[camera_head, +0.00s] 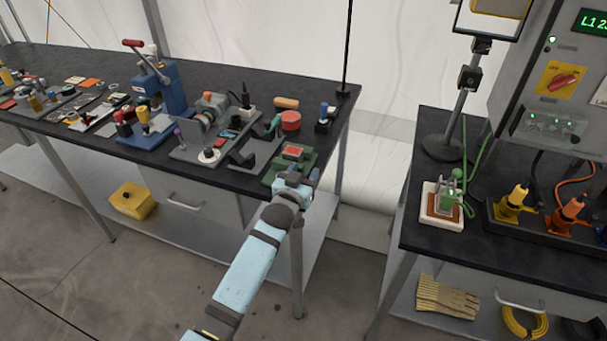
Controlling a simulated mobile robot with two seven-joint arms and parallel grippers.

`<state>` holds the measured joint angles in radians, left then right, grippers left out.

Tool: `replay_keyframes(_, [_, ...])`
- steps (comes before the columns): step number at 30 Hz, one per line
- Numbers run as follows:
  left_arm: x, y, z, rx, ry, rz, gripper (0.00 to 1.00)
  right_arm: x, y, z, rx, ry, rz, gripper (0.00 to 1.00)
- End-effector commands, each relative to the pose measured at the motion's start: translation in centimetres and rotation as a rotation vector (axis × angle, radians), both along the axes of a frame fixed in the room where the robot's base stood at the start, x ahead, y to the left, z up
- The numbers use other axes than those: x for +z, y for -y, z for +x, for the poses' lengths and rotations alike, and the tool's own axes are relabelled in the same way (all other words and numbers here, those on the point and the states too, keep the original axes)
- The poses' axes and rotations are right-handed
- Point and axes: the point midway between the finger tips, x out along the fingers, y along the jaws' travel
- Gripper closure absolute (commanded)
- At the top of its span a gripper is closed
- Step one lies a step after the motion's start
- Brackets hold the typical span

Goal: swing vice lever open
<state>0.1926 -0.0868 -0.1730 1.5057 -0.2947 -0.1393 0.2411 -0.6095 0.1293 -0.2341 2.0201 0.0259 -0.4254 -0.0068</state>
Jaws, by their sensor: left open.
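A small green fixture (281,163), which looks like the vice, sits at the front right corner of the long black bench. It holds an orange-red block (294,152) on top. My left gripper (293,178) is at the near side of this fixture and open. It hides the fixture's front, and I cannot make out the lever or whether the fingers touch it. My light blue left arm reaches up to it from the bottom of the view. My right gripper is not in view.
A second bench (425,236) stands at the right, with a floor gap between. A yellow box (132,201) sits below.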

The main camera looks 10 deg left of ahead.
Motion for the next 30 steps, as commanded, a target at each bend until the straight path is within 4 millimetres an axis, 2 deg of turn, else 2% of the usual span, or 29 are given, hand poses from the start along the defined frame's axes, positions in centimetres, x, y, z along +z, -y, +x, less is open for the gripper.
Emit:
replay_keyframes(7, [-0.2,0.0,-0.2,0.0,-0.003,0.0,0.5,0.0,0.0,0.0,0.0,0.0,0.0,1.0])
replay_keyframes(11, [-0.3,-0.2,-1.5,0.0,-0.004,0.001,0.5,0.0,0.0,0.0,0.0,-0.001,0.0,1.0])
replay_keyframes(24, [-0.2,-1.6,-10.8,0.0,-0.003,-0.001,0.5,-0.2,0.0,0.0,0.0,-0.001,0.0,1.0])
replay_keyframes(30, [-0.1,-1.9,-13.2,0.0,-0.001,0.0,0.5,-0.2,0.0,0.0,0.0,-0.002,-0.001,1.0])
